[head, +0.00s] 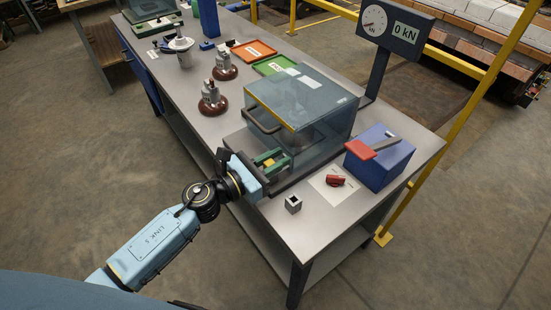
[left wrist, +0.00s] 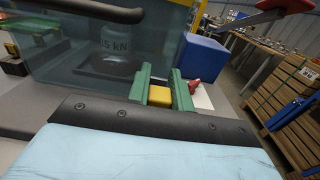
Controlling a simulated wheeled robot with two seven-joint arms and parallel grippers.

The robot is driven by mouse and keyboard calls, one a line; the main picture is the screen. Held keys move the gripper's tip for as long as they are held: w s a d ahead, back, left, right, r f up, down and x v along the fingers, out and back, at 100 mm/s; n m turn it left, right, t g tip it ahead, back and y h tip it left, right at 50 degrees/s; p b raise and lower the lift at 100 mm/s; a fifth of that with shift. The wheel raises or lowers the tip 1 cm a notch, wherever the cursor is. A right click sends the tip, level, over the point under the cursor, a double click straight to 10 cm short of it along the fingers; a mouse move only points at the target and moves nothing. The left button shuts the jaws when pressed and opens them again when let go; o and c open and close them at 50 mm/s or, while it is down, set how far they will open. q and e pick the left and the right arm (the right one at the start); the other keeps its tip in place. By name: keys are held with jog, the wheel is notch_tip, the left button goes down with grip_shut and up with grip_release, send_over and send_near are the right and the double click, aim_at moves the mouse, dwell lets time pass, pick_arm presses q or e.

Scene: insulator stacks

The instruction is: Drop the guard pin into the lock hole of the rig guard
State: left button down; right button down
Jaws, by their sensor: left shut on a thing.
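My left gripper (head: 271,160) is at the near left side of the rig guard (head: 318,110), a clear box with a yellow top edge and a dark handle. Its green fingers are shut on a yellow block, which I take to be the head of the guard pin (left wrist: 160,96). The pin's lower part is hidden. The guard is down over a weight marked 5 kN (left wrist: 118,45). The lock hole is hidden or too small to make out. I cannot tell whether the pin is in it. My right gripper is not in view.
A small grey block with a dark opening (head: 293,204) stands near the front edge. A red piece (head: 336,180) lies on a white sheet. A blue box with a red-handled lever (head: 380,160) stands at right. Brown-based insulators (head: 212,100) stand at left. A gauge reads 0 kN (head: 406,32).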

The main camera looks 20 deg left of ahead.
pick_arm(q)
jog(key=c, duration=1.2)
grip_release()
jog(key=shift+o, duration=0.2)
jog(key=shift+f, duration=0.1)
jog(key=v, duration=0.4)
jog(key=shift+f+b, duration=0.15)
jog(key=shift+b, duration=0.15)
jog(key=b+v, duration=0.1)
jog(key=v, duration=0.8)
jog(key=shift+s+a+b, duration=0.15)
jog(key=shift+b, duration=0.15)
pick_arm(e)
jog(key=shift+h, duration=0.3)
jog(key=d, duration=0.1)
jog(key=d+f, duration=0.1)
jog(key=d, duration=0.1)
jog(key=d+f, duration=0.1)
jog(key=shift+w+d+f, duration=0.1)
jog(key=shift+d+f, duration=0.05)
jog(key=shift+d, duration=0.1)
